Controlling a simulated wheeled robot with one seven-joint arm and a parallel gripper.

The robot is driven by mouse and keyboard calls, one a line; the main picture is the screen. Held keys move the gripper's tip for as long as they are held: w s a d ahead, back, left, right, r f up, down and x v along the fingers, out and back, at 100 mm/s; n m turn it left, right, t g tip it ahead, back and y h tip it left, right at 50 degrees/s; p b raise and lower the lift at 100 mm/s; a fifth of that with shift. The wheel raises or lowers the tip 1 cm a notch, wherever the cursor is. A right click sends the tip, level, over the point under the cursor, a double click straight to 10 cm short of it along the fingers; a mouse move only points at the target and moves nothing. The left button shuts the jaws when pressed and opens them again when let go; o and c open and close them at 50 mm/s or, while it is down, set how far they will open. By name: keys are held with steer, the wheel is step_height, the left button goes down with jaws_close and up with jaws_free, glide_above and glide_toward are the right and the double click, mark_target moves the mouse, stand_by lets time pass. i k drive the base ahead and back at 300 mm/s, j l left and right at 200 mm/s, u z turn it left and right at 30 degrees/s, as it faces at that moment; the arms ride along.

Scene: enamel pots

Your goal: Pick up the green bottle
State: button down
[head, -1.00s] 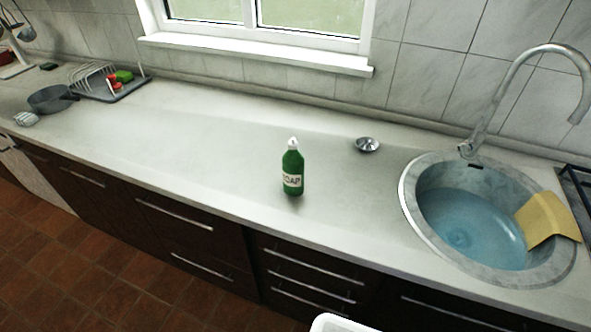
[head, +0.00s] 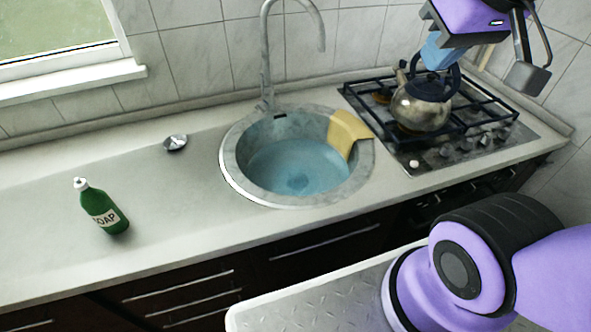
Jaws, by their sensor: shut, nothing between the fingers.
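The green soap bottle (head: 103,207) stands upright on the counter at the left of the head view. It has a white cap and a pale label reading SOAP. My gripper (head: 527,76) is at the top right, partly cut off by the frame edge, above the stove. It is shut and empty, far to the right of the bottle and not touching it.
A round sink (head: 232,178) with water and a tall faucet (head: 266,60) lies between bottle and stove. A yellow cloth (head: 347,130) hangs over its rim. A kettle (head: 422,103) stands on the stove (head: 465,150). A small metal dish (head: 175,143) sits behind the bottle.

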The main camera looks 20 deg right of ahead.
mark_target(97, 202)
steer(key=j, duration=2.65)
